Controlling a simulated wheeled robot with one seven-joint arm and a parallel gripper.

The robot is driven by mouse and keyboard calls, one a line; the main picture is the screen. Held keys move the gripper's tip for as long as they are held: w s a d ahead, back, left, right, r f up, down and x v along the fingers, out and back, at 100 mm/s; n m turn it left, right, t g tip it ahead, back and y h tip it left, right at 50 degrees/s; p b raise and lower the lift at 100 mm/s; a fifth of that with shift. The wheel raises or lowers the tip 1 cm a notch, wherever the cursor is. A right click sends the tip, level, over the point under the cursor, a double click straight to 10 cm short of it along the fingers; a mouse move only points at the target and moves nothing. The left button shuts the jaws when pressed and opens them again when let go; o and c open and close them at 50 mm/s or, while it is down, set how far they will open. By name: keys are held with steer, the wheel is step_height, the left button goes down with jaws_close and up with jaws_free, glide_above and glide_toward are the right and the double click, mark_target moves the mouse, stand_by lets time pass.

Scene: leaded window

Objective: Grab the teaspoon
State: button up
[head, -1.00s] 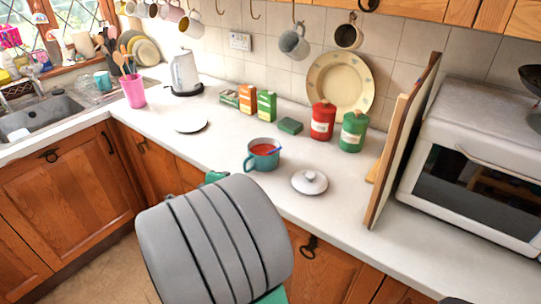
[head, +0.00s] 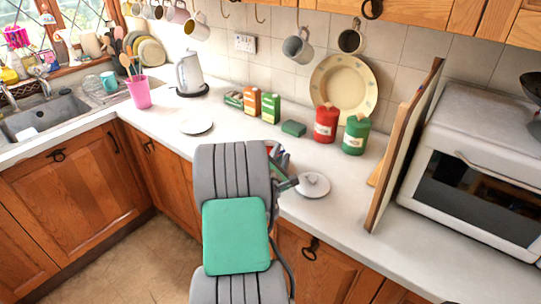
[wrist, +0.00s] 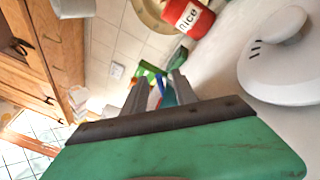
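The teaspoon shows only as a thin blue handle (wrist: 161,83) in the wrist view, in the gap between my fingers or just beyond it. Part of a teal mug (wrist: 169,98) shows beside it. My gripper (wrist: 157,91) is open, its two grey fingers apart; I cannot see either one touching the handle. In the head view my arm hides most of the mug and the spoon. The white lid (head: 313,185) lies on the counter to the right of my gripper, and it is large at the right in the wrist view (wrist: 290,78).
The red canister (head: 326,123) and green canister (head: 356,134) stand behind on the counter (head: 235,118). A tall board (head: 405,150) and a microwave (head: 480,170) stand to the right. A white saucer (head: 196,126) lies to the left.

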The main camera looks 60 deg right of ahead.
steer(key=shift+c, duration=0.4)
jaws_close()
steer(key=shift+s+a+f, duration=0.1)
steer(key=shift+f, duration=0.15)
stand_by(0.6)
